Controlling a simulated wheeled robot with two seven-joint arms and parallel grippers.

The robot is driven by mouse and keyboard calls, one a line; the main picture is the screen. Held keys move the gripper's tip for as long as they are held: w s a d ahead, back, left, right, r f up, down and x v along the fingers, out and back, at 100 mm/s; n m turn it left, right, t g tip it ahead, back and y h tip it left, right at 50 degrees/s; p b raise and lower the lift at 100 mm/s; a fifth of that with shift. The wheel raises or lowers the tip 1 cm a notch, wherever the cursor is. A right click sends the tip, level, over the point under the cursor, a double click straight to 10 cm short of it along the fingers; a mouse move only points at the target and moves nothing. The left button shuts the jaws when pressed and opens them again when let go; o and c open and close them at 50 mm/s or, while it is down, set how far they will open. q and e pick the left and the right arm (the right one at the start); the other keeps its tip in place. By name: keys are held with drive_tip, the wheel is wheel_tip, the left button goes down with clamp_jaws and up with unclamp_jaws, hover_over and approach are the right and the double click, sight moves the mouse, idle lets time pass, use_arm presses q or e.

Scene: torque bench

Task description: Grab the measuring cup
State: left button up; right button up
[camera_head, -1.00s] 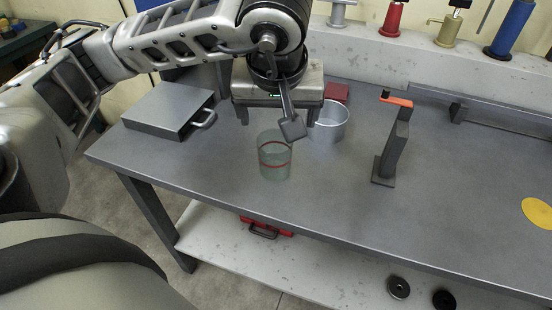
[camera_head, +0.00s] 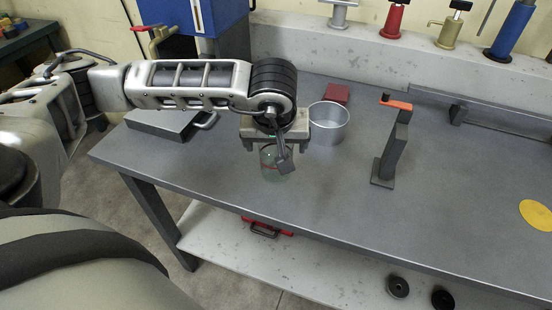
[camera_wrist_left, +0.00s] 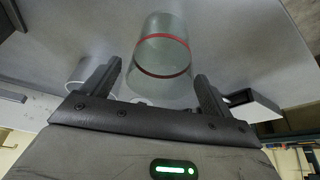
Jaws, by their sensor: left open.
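The measuring cup (camera_head: 271,173) is a clear glass cylinder with red bands, upright on the grey bench. It also shows in the left wrist view (camera_wrist_left: 163,58), beyond and between the fingers. My left gripper (camera_head: 276,146) is just behind and above the cup in the head view, hiding part of its upper side. In the wrist view my left gripper (camera_wrist_left: 158,85) is open, one finger on each side of the cup's line, with nothing held. I cannot tell whether the fingers touch the cup. My right gripper is not in view.
A metal pot (camera_head: 329,124) stands close right of the left gripper. A grey case (camera_head: 160,124) lies to the left, partly behind my arm. A post with an orange handle (camera_head: 392,150) stands further right. The bench front (camera_head: 330,205) is clear.

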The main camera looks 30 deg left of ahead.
use_arm(q)
drive_tip(key=c, duration=1.3)
drive_tip(key=shift+r, duration=0.1)
